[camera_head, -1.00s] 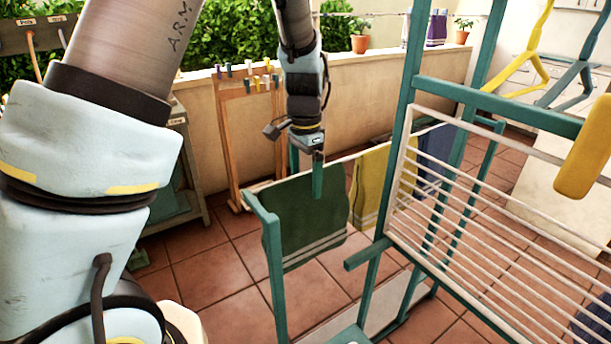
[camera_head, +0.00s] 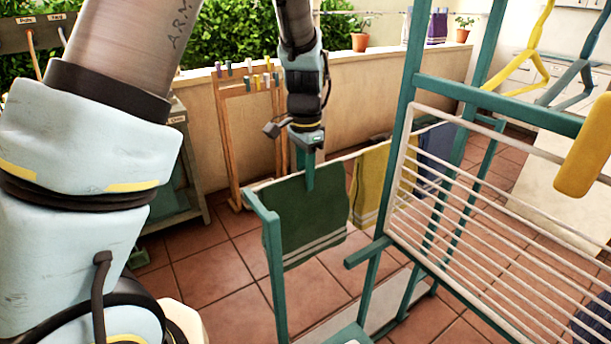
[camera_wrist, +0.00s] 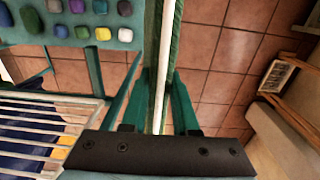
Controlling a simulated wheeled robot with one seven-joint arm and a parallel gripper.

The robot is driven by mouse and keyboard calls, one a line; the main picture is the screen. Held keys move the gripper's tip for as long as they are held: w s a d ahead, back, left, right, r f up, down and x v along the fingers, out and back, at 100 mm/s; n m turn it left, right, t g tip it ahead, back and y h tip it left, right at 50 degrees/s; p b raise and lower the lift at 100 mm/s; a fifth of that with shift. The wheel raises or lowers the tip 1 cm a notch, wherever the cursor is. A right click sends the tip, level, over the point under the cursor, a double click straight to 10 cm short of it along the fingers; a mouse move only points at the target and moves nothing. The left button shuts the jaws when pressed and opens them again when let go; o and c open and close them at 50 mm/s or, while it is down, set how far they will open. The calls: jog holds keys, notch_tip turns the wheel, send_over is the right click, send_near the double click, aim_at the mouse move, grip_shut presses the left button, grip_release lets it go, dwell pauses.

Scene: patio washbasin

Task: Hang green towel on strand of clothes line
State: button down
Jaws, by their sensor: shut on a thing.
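The green towel (camera_head: 300,225), with pale stripes near its lower edge, hangs draped over the clothes line strand at the near left end of the teal rack. My gripper (camera_head: 308,180) comes down from above at the towel's upper right part, one teal finger in front of the cloth. In the wrist view, my fingers (camera_wrist: 160,82) straddle the towel's fold, and a white strand (camera_wrist: 168,40) runs lengthwise between its two green sides. The gripper is shut on the towel. The far finger is mostly hidden in the head view.
A yellow towel (camera_head: 370,185) and a blue towel (camera_head: 436,150) hang farther along the strand. A teal frame (camera_head: 405,110) with a white wire rack (camera_head: 470,215) stands on the right. A wooden stand (camera_head: 230,140) is behind, by the wall.

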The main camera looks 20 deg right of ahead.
dwell(0.3)
notch_tip(320, 180, up, 29)
jog(key=p, duration=1.2)
jog(key=shift+p, duration=0.4)
jog(key=w+a, duration=0.3)
jog(key=w, duration=1.3)
jog(key=shift+w+r, duration=0.35)
jog(key=shift+r, duration=0.1)
jog(key=shift+a, duration=0.15)
